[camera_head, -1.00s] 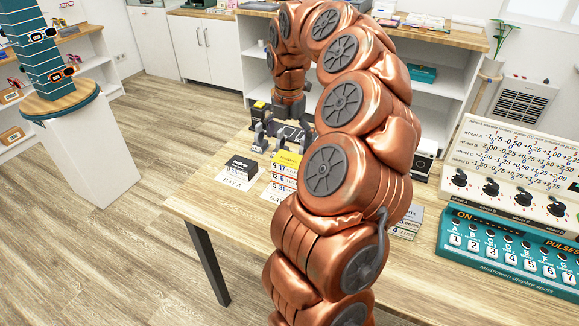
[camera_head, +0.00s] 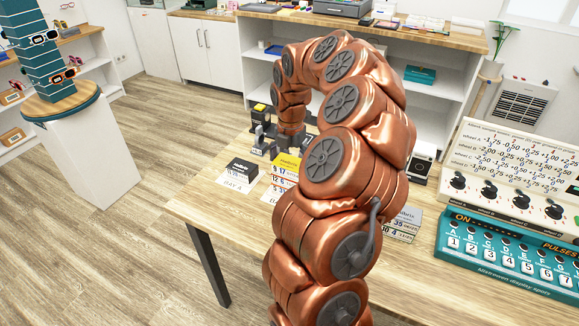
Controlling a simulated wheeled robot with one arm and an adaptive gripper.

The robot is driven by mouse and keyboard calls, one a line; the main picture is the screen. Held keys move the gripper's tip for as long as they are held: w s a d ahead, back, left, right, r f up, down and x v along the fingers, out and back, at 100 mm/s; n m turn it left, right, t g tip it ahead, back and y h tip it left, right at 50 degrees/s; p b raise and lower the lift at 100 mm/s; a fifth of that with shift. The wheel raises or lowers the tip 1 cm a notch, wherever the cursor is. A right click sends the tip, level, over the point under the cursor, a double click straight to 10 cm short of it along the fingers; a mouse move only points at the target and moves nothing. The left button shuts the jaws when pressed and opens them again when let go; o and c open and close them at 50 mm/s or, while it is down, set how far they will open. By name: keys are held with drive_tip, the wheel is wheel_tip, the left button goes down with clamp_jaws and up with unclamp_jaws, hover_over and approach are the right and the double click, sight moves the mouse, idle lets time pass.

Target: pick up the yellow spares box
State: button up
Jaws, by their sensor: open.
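Two yellow things show on the wooden table, and I cannot tell which is the spares box. A small yellow-topped dark box (camera_head: 260,110) stands at the table's far edge, just behind my gripper. A yellow box (camera_head: 286,163) with dark lettering and number labels stands nearer, partly covered by my arm. My gripper (camera_head: 266,146) is dark grey, open, and points down close over the table between the two. Its fingertips are small and partly hidden, and I see nothing held between them.
A black-topped box (camera_head: 242,168) stands left of the near yellow box. A teal switch panel (camera_head: 510,250) and a cream dial panel (camera_head: 515,175) fill the right. The table front is clear.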

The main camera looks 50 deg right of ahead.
drive_tip(key=shift+c, duration=0.2)
drive_tip(key=c, duration=0.8)
